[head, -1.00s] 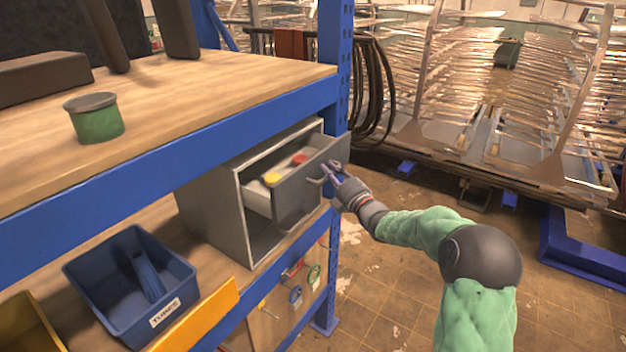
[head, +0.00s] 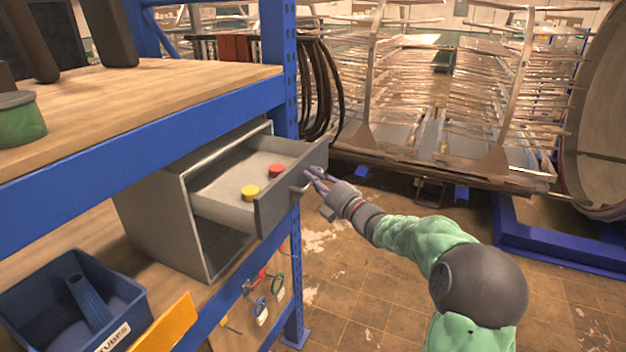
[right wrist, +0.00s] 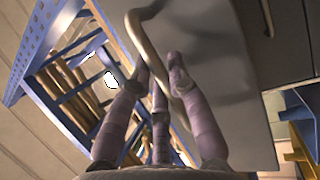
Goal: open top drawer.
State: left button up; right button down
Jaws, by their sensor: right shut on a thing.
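The grey cabinet (head: 160,225) stands on the lower shelf of the blue rack. Its top drawer (head: 283,192) is pulled well out, and a yellow round piece (head: 250,192) and a red round piece (head: 276,170) lie inside. The space below the drawer is open and dark. My right gripper (head: 314,180) is at the drawer front, shut on the drawer's handle (head: 300,186). In the right wrist view the fingers (right wrist: 160,80) close around the curved handle (right wrist: 150,40) in front of the grey drawer face. My left gripper does not show.
A blue bin (head: 75,300) labelled TUBES stands left of the cabinet. A green tin (head: 20,120) sits on the upper wooden shelf. A blue rack post (head: 290,110) stands just behind the drawer.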

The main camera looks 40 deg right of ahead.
jog(key=c, duration=1.1)
grip_release()
jog(key=shift+f, duration=0.1)
jog(key=shift+c, duration=0.2)
jog(key=s+f, duration=0.2)
jog(key=s, duration=0.9)
jog(key=shift+s, duration=0.4)
